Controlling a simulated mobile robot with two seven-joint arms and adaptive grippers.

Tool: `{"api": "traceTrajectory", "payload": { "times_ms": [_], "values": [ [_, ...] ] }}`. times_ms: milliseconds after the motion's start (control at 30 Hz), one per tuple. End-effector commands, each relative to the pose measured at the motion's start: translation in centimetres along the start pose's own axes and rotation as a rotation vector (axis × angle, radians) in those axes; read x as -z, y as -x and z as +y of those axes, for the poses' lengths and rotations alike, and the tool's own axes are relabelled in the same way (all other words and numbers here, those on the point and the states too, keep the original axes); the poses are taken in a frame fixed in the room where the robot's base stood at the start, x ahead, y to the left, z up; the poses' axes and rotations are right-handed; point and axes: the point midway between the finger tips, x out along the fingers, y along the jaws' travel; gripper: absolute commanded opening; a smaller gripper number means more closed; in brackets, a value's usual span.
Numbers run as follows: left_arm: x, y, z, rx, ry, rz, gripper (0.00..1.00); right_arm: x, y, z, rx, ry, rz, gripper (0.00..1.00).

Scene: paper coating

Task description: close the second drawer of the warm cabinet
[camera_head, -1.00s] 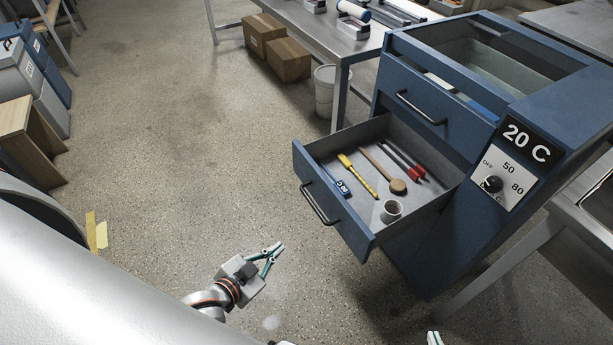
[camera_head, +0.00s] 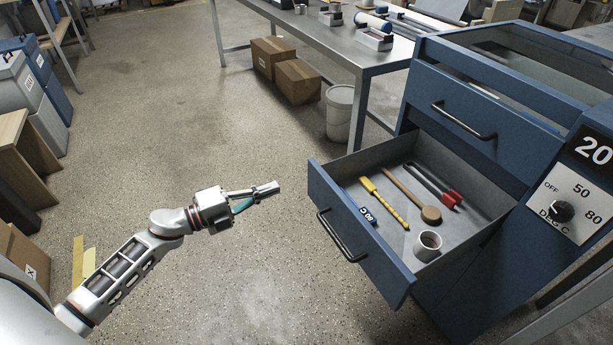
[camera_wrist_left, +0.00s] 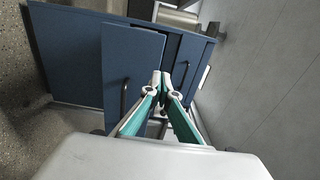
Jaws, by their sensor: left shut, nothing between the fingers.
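The warm cabinet (camera_head: 465,150) is blue and stands at the right in the head view, with a dial panel on its side. Its second drawer (camera_head: 375,250) is pulled out below a shut upper drawer (camera_head: 470,115). The open drawer has a black bar handle (camera_head: 340,238) on its front. My left gripper (camera_head: 272,188) is shut and empty, to the left of the drawer front and apart from it. In the left wrist view the shut fingers (camera_wrist_left: 160,80) point toward the cabinet's blue fronts (camera_wrist_left: 135,70). My right gripper is not in view.
Inside the drawer lie a yellow tool (camera_head: 385,203), a wooden spoon-like tool (camera_head: 412,195), a red-handled tool (camera_head: 440,185) and a cup (camera_head: 427,245). A steel table (camera_head: 330,50), a bin (camera_head: 340,112) and cardboard boxes (camera_head: 298,80) stand behind. The floor left of the drawer is clear.

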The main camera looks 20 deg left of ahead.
Motion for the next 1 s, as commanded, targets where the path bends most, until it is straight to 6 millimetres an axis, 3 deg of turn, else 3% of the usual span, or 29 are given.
{"api": "traceTrajectory", "payload": {
  "times_ms": [300, 500, 700, 1000],
  "values": [
    [0.1, -6.4, 0.1, 0.002, 0.004, 0.0, 0.0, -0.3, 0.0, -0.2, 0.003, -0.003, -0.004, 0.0],
    [0.1, -9.4, 0.2, 0.001, 0.004, -0.001, 0.0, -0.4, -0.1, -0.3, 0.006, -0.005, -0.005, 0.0],
    [0.0, -10.7, 0.1, 0.0, 0.004, -0.001, 0.0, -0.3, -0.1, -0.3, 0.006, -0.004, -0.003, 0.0],
    [0.1, -10.8, 0.1, 0.0, 0.003, -0.001, 0.0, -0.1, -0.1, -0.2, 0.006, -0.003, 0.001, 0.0]
  ]
}}
